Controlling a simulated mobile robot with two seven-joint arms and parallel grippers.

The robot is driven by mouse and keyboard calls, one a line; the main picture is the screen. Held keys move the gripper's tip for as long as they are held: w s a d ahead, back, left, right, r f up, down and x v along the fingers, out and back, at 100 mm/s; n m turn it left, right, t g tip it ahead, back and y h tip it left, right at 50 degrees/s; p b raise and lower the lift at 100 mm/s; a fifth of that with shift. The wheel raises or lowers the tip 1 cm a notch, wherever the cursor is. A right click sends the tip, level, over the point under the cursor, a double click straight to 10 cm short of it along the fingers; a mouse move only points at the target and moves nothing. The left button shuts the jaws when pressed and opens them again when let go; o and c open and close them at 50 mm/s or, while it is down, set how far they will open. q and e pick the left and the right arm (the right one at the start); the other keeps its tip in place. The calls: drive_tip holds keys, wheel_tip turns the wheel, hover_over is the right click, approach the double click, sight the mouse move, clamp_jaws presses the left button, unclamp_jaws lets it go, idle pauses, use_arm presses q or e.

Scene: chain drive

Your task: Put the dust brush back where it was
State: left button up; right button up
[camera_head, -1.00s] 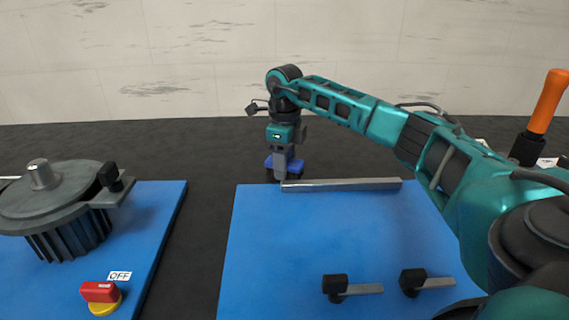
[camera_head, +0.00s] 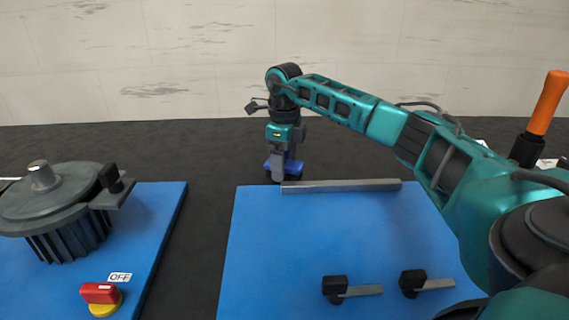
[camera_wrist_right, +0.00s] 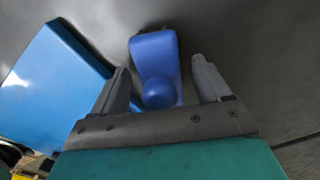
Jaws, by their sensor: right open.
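The dust brush (camera_head: 292,165) is the blue thing on the dark table, just behind the far left corner of the blue plate. In the right wrist view its blue handle (camera_wrist_right: 155,55) with a rounded knob lies between the fingers. My right gripper (camera_head: 280,176) points down at the brush. In the right wrist view the gripper (camera_wrist_right: 162,85) is open, one finger on each side of the handle, with gaps visible. The brush's bristles cannot be made out. My left gripper is not in view.
A grey bar (camera_head: 340,186) lies along the far edge of the blue plate (camera_head: 290,250). Two black-knobbed clamps (camera_head: 335,287) sit near its front. A motor (camera_head: 65,215) and a red switch (camera_head: 100,292) stand on the left plate. An orange-handled tool (camera_head: 547,105) stands far right.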

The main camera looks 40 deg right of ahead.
wheel_tip(320, 180, up, 12)
drive_tip(key=shift+f+p, duration=0.2)
drive_tip(key=shift+p, duration=0.7)
